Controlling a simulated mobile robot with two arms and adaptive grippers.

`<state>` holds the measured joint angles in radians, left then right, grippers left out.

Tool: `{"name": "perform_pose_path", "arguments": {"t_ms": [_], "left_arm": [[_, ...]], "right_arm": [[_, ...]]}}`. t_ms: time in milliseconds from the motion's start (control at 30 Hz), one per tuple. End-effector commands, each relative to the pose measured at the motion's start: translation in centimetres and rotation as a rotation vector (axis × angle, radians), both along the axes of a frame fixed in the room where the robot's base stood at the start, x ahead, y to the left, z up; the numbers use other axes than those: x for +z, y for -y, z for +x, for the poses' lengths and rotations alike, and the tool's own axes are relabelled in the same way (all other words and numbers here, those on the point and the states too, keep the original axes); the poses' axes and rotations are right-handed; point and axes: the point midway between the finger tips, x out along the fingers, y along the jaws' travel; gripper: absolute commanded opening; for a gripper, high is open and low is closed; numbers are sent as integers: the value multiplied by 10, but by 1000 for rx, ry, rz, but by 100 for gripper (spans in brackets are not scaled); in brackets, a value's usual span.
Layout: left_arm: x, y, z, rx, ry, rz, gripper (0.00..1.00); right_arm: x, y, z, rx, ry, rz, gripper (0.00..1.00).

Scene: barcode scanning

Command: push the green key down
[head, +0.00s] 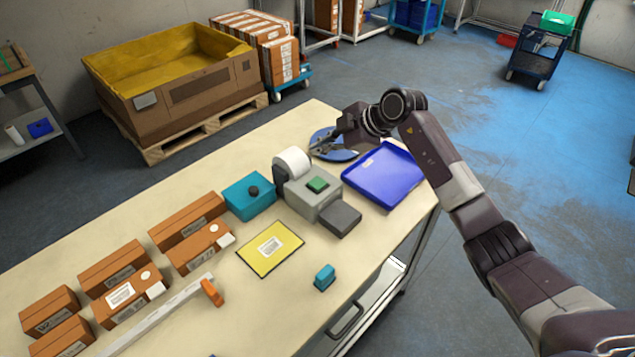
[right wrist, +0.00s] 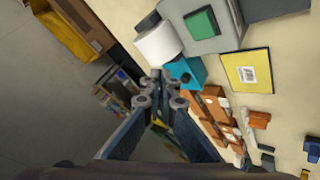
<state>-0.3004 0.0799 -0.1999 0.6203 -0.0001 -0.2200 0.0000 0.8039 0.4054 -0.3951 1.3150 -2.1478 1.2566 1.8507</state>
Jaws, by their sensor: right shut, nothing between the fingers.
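The green key (head: 317,184) sits on top of a grey machine (head: 309,198) on the table, with a white paper roll (head: 293,160) at its back left. In the right wrist view the green key (right wrist: 201,24) is near the top, right of the paper roll (right wrist: 158,43). My right gripper (head: 318,146) is shut and empty. It is above the far part of the table, behind the machine and apart from the key. Its closed fingertips (right wrist: 157,78) show in the right wrist view. My left gripper is not in view.
A blue tray (head: 385,174) lies right of the machine, and a round blue dish (head: 334,145) lies behind it. A teal box (head: 249,196) with a dark knob stands left. A yellow mat (head: 270,248), a small teal block (head: 324,277) and several brown boxes (head: 187,220) lie nearer.

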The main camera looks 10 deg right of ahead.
Motion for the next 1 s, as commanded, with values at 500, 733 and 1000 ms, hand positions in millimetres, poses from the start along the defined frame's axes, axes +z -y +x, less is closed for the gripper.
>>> {"name": "perform_pose_path", "arguments": {"t_ms": [500,733,1000], "left_arm": [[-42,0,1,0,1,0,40],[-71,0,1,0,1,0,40],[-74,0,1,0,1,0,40]], "right_arm": [[-41,-1,0,2,1,2,0],[-70,-1,0,1,1,3,0],[-88,-1,0,1,2,1,0]]}}
